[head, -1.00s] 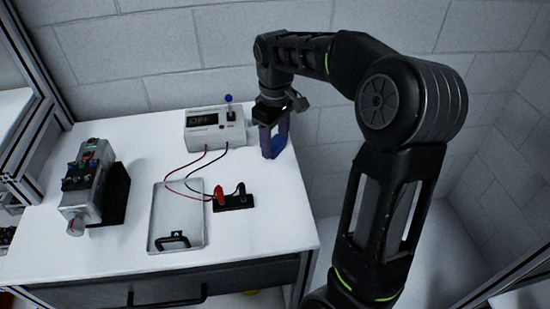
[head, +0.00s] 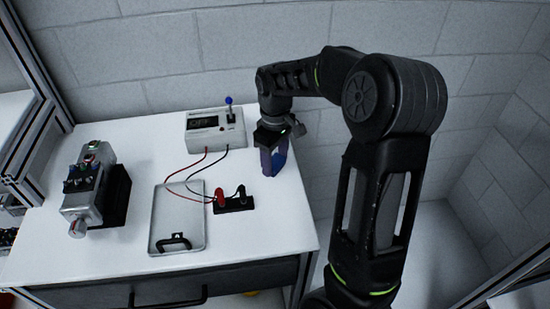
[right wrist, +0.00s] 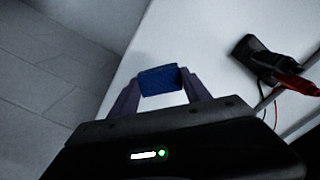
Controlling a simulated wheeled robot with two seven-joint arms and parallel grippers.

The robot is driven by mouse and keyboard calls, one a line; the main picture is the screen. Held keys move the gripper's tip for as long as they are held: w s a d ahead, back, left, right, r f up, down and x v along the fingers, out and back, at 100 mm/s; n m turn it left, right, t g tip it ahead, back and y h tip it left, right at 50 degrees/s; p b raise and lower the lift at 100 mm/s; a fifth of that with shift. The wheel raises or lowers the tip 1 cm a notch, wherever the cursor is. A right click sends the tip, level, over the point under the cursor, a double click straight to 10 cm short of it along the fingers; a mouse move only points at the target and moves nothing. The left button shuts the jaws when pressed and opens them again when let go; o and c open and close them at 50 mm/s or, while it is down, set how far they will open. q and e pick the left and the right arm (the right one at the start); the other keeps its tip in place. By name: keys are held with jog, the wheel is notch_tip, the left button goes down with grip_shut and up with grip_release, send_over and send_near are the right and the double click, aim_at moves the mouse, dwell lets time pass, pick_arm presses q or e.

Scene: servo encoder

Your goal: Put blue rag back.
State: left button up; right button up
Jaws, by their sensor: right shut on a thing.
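The blue rag (right wrist: 160,80) is a small textured blue piece between the fingertips of my right gripper in the right wrist view. In the head view the rag (head: 280,154) shows partly, by the purple-grey fingers. My right gripper (head: 273,163) is shut on it at the right edge of the white table. The fingers point down, and I cannot tell whether the rag touches the tabletop. My left gripper is not in view.
A meter box (head: 214,132) with a blue-tipped lever stands at the back. Red and black leads run to a black terminal block (head: 236,205) left of the gripper. A grey tray (head: 178,217) and a motor-like device (head: 86,194) are further left. The white tabletop (head: 275,232) is clear at front right.

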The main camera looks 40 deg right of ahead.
aim_at(275, 162)
jog(key=shift+f, duration=0.15)
jog(key=o, duration=1.2)
notch_tip(275, 162, up, 12)
jog(key=shift+r+b, duration=0.2)
jog(key=shift+b, duration=0.15)
